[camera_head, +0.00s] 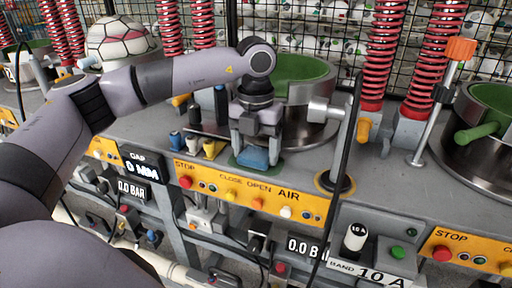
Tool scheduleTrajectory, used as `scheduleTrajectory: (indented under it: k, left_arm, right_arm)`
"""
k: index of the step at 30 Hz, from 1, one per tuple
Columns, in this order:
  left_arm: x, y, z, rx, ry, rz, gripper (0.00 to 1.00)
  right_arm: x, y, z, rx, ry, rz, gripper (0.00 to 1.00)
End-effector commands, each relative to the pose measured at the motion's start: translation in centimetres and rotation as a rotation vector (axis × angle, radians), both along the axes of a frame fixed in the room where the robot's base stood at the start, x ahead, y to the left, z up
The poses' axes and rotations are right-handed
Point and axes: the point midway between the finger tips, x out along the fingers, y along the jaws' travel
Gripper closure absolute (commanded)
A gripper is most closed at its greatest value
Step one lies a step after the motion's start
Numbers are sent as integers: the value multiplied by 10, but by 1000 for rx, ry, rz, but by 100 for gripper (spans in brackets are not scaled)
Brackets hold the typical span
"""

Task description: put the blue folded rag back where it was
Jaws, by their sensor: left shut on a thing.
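The blue folded rag (252,157) is in the middle of the head view, on the front ledge of the grey machine bench. My left gripper (256,143) reaches in from the left and points down. It is shut on the rag from above. A dark green patch (275,169) shows around and under the rag; whether the rag rests fully on it or is just above it, I cannot tell. The gripper hides the rag's upper part. My right gripper is not in the view.
Left of the rag stand small dark, white and yellow items (212,148). Behind is a round metal press bowl with green lining (302,68). A grey lever post (340,150) stands to the right. The orange button panel (270,200) runs below the ledge.

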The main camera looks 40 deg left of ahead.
Motion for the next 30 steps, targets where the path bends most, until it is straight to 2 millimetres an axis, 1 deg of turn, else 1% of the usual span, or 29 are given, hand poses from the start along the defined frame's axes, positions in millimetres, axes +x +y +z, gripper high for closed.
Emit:
scheduleTrajectory:
  k: [5, 9, 10, 12, 20, 23, 26, 29, 30]
  left_arm:
    - [0, 0, 0, 0, -1, 0, 51]
    - [0, 0, -4, 0, 0, 0, 51]
    - [0, 0, -3, 0, 0, 0, 20]
    - [0, 0, -2, 0, 0, 0, 1]
    - [0, 0, -2, 0, 0, -1, 1]
    - [0, 0, 3, 0, -1, -1, 1]
    - [1, 0, 13, 1, -4, 0, 1]
    - [1, -1, 33, -1, -4, -2, 1]
    - [1, -1, 42, -1, -5, -1, 1]
  right_arm:
    - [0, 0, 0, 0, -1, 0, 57]
    - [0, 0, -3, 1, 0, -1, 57]
    - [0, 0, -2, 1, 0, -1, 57]
    - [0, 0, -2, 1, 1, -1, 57]
    - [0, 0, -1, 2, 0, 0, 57]
    - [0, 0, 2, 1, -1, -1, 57]
    - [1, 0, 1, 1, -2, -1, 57]
    - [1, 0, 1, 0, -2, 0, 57]
    - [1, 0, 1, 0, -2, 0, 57]
